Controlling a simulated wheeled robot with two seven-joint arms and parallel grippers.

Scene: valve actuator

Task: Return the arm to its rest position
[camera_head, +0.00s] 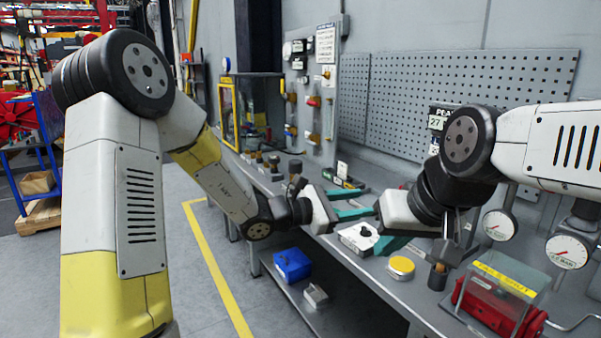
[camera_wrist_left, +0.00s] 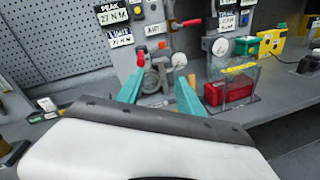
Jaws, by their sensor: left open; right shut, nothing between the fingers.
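My left gripper (camera_head: 354,203) reaches in from the left over the bench, its two teal fingers spread and nothing seen between them. In the left wrist view the same open gripper (camera_wrist_left: 159,92) points towards a panel with a round grey valve body (camera_wrist_left: 152,80) and a red-handled lever (camera_wrist_left: 184,24). The fingers overlap the panel in the picture; I see no grip on it. My right gripper (camera_head: 388,244) is lower and to the right, its teal fingers shut and empty above the bench. The right fingertips are partly hidden.
The grey bench (camera_head: 375,272) carries a white box (camera_head: 357,238), a yellow-topped round tin (camera_head: 401,267) and a red unit under a clear cover (camera_head: 497,300). A pegboard (camera_head: 455,90) stands behind. A blue bin (camera_head: 292,265) sits on the lower shelf. Floor at left is open.

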